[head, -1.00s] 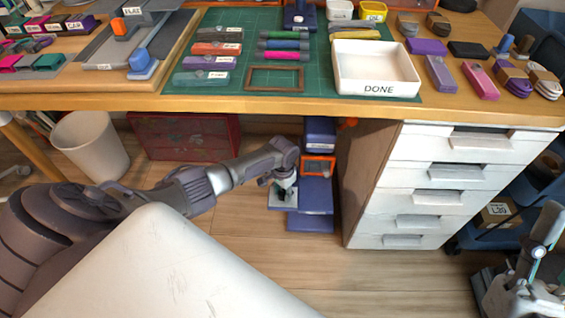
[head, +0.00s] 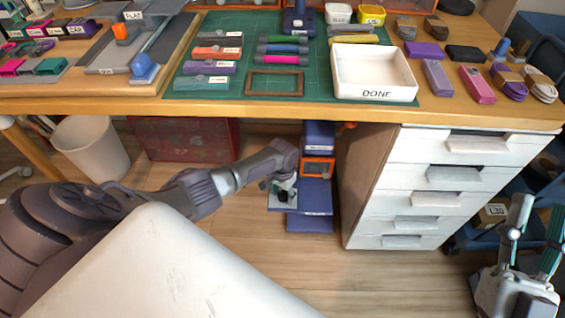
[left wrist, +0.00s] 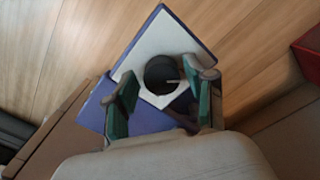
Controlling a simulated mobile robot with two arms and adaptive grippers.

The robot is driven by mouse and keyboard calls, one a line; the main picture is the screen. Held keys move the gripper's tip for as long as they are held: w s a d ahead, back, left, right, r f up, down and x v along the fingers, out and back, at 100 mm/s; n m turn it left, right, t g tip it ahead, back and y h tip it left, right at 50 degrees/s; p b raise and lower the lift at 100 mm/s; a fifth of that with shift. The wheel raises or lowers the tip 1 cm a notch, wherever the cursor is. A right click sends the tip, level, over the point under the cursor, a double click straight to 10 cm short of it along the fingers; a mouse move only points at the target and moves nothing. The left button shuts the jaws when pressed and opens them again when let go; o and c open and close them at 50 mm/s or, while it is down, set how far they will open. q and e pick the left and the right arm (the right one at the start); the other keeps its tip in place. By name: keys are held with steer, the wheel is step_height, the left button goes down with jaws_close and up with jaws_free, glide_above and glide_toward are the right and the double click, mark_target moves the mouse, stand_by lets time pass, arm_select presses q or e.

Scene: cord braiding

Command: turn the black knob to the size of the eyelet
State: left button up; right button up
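The black knob (left wrist: 160,72) is a dark round disc on a pale plate with a blue edge (left wrist: 152,38) in the left wrist view. My left gripper (left wrist: 161,84) has its two green-padded fingers apart, one on each side of the knob in the picture. I cannot tell whether they touch it. In the head view my left gripper (head: 283,187) points down over the blue device (head: 316,197) below the table edge, and largely hides the knob. My right gripper (head: 534,222) is at the lower right, fingers apart and empty. I cannot make out an eyelet.
The wooden table (head: 270,104) carries a white DONE tray (head: 375,95), a green mat (head: 212,20) and several coloured pieces. White drawers (head: 432,176) stand right of the blue device. A white bin (head: 92,147) and a red box (head: 185,140) are at the left.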

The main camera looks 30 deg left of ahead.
mark_target(283, 194)
stand_by(0.3)
arm_select(q)
step_height(283, 194, up, 12)
stand_by(0.5)
stand_by(0.3)
